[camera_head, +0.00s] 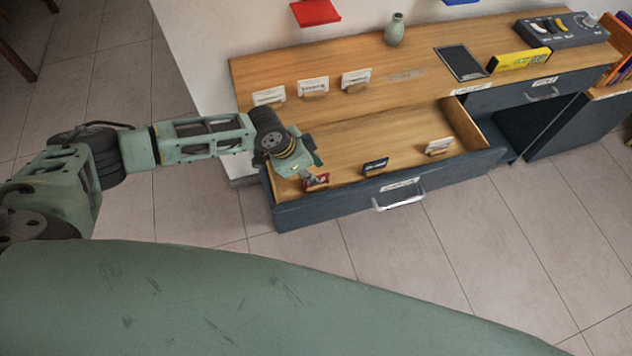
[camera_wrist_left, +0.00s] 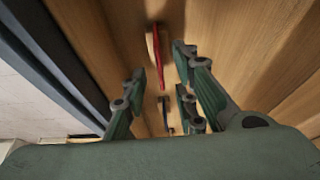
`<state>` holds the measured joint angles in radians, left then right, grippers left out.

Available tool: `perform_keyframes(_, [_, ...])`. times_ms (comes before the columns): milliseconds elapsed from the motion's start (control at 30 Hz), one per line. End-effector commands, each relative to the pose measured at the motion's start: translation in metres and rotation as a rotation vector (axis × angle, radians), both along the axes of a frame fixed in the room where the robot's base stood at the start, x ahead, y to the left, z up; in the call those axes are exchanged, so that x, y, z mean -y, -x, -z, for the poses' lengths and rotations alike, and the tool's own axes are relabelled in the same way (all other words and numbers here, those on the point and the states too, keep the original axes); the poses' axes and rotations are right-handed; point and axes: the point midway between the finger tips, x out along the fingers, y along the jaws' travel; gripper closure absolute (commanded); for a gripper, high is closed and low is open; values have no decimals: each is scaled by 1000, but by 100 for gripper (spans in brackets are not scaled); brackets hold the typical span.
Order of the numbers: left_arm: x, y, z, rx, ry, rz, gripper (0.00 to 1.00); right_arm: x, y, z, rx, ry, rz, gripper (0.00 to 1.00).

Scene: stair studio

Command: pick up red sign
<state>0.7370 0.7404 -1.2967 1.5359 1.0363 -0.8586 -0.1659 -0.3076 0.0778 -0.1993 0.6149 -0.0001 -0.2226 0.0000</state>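The red sign (camera_head: 317,182) stands on a small wooden base inside the open drawer (camera_head: 340,213), near its left front corner. My left gripper (camera_head: 314,168) is low in the drawer beside the sign and partly covers it in the head view. In the left wrist view the red sign (camera_wrist_left: 160,62) shows edge-on between the spread fingers of my left gripper (camera_wrist_left: 158,76), with a gap visible on each side. The fingers are open and hold nothing. My right gripper is not in view.
In the drawer, a dark sign (camera_head: 375,166) and a white sign (camera_head: 439,146) stand to the right. Several white cards stand on the counter (camera_head: 410,70) behind. The drawer's front wall and handle (camera_head: 398,200) are close in front of the gripper.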

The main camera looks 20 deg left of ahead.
Motion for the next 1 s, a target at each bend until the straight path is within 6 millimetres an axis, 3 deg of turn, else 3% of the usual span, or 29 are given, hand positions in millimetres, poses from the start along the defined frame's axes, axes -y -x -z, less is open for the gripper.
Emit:
perform_keyframes(200, [11, -6, 28, -2, 0, -1, 73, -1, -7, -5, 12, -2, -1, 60])
perform_keyframes(533, [12, -8, 34, 0, 0, -1, 73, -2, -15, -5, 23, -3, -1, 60])
perform_keyframes(833, [12, -8, 34, -1, -1, -1, 100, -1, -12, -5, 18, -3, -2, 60])
perform_keyframes(1000, [12, -8, 34, -1, -1, -1, 100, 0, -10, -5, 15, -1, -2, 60])
